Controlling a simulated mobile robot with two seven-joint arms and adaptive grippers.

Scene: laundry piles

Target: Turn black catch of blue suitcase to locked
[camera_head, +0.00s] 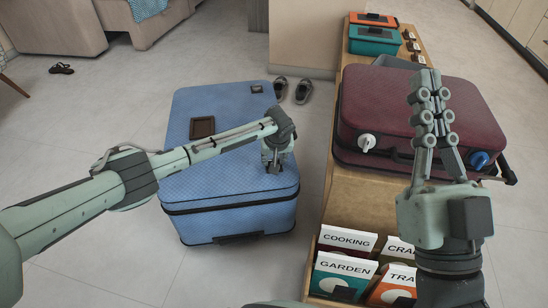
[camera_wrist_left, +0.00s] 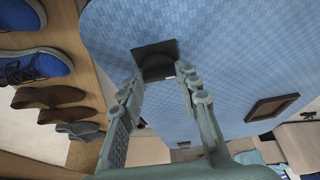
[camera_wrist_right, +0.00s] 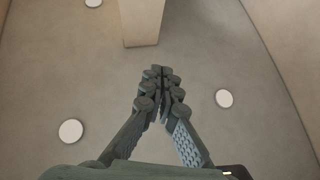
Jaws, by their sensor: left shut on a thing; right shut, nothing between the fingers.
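The blue suitcase (camera_head: 225,107) lies flat on the floor, with a brown patch (camera_head: 202,127) on its lid. My left gripper (camera_head: 275,162) is over the lid's near right part. In the left wrist view, the black catch (camera_wrist_left: 154,49) sits on the blue lid (camera_wrist_left: 220,60) between the fingertips of my left gripper (camera_wrist_left: 158,75), which is shut on it. The catch is hidden behind the gripper in the head view. Its exact turn is hard to tell. My right gripper (camera_head: 428,82) is raised, shut and empty; it also shows in the right wrist view (camera_wrist_right: 160,75).
A maroon suitcase (camera_head: 390,100) with a white knob (camera_head: 367,142) and a blue knob (camera_head: 479,159) lies on a wooden bench (camera_head: 345,200) at right. Labelled packets (camera_head: 345,264) stand at its near end. Shoes (camera_head: 303,91) lie behind the blue suitcase.

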